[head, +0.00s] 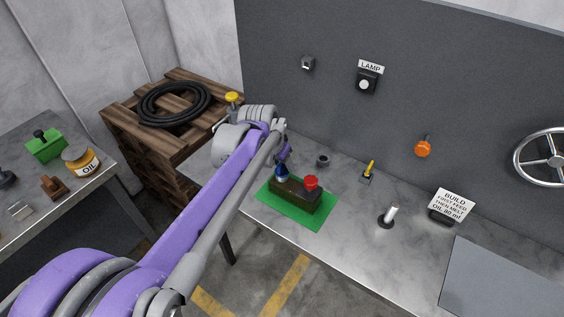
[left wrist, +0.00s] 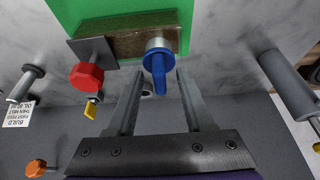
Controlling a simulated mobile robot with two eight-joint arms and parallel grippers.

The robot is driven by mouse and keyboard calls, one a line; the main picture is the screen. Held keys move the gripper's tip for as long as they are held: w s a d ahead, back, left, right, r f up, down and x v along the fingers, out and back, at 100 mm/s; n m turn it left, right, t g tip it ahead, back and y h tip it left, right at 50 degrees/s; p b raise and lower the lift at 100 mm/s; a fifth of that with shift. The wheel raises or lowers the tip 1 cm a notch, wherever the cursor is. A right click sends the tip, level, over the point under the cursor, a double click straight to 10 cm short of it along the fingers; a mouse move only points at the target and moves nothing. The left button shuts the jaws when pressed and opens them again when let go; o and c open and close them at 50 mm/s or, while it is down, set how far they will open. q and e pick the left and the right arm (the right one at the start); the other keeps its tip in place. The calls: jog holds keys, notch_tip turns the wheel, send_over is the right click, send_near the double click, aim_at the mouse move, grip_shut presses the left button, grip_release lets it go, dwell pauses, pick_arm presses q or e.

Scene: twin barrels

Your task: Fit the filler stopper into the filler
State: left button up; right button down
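A dark brown block (head: 292,197) stands on a green mat (head: 316,217); it also shows in the left wrist view (left wrist: 125,42). A blue-handled piece with a round head (left wrist: 158,62), apparently the filler stopper, is at one end of the block. The filler opening is hidden, and I cannot tell whether the stopper is seated. A red knob (left wrist: 86,76) is at the block's other end. My left gripper (left wrist: 160,75) is open, its fingertips on either side of the blue handle with visible gaps. My right gripper is not in view.
A yellow toggle (head: 369,167), a small dark ring (head: 322,160) and a white-topped post (head: 389,214) stand on the bench. A yellow-topped grey cylinder (head: 232,99) is near the pallets. An oil jar (head: 81,160) is on the left table. The bench front is clear.

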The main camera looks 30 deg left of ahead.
pick_arm(q)
jog(key=v, duration=1)
jog(key=shift+r+p, duration=0.4)
jog(key=shift+s, duration=0.1)
jog(key=s+d+f, duration=0.5)
jog(key=s+f, duration=0.2)
jog(key=s, duration=0.1)
jog(key=s+d+f, duration=0.5)
jog(key=s+f, duration=0.3)
jog(key=s, duration=0.1)
jog(key=shift+d+n+t+p, duration=0.3)
jog(key=shift+n+t+p, duration=0.1)
jog(key=shift+p, duration=0.05)
